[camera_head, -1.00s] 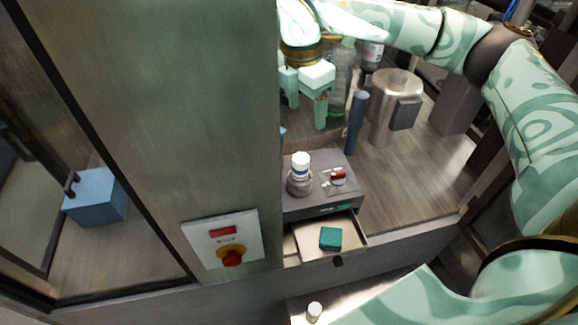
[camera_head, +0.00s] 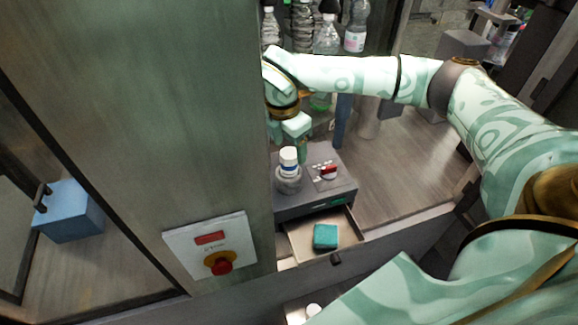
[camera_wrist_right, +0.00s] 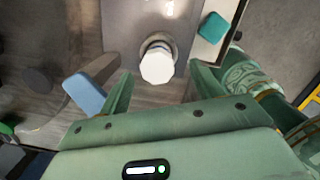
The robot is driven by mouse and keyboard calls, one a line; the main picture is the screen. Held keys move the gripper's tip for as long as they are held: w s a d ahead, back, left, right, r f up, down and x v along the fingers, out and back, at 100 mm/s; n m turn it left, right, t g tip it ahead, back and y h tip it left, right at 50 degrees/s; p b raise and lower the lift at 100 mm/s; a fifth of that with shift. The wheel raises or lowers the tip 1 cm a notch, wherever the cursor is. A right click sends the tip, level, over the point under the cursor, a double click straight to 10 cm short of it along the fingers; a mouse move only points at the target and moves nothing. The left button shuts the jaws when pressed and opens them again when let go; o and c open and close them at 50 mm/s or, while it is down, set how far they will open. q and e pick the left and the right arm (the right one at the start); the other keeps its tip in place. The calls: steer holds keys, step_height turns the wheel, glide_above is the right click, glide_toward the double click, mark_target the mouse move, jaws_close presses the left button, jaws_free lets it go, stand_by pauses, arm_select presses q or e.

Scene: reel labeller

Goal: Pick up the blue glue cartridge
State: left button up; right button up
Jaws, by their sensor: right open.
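The blue glue cartridge (camera_head: 341,120) looks like a slim dark blue upright cylinder behind the grey unit, partly hidden by my right arm. A light blue shape (camera_wrist_right: 84,95) left of the fingers in the right wrist view appears to be the same thing. My right gripper (camera_head: 288,139) is open and points down, left of the cartridge and above a white-capped bottle (camera_head: 289,160). In the right wrist view the gripper (camera_wrist_right: 160,76) has that bottle (camera_wrist_right: 157,66) between its finger lines, nothing gripped. My left gripper is not in view.
The bottle sits on a grey unit (camera_head: 318,200) with a red-handled switch (camera_head: 328,171). Its open drawer (camera_head: 300,243) holds a teal block (camera_head: 325,236). A tall metal cabinet (camera_head: 150,130) stands close on the left. Clear bottles (camera_head: 357,25) stand behind.

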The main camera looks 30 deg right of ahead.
mark_target(289, 152)
steer(key=shift+w+f+p, duration=0.1)
steer(key=shift+f+p, duration=0.2)
steer(key=shift+f, duration=0.4)
steer(key=f, duration=0.2)
steer(key=f+p, duration=0.1)
steer(key=shift+w+d+f, duration=0.1)
steer(key=shift+d+f, duration=0.15)
steer(key=shift+f, duration=0.1)
steer(key=shift+w+f, duration=0.1)
steer(key=shift+f, duration=0.2)
steer(key=c, duration=1.2)
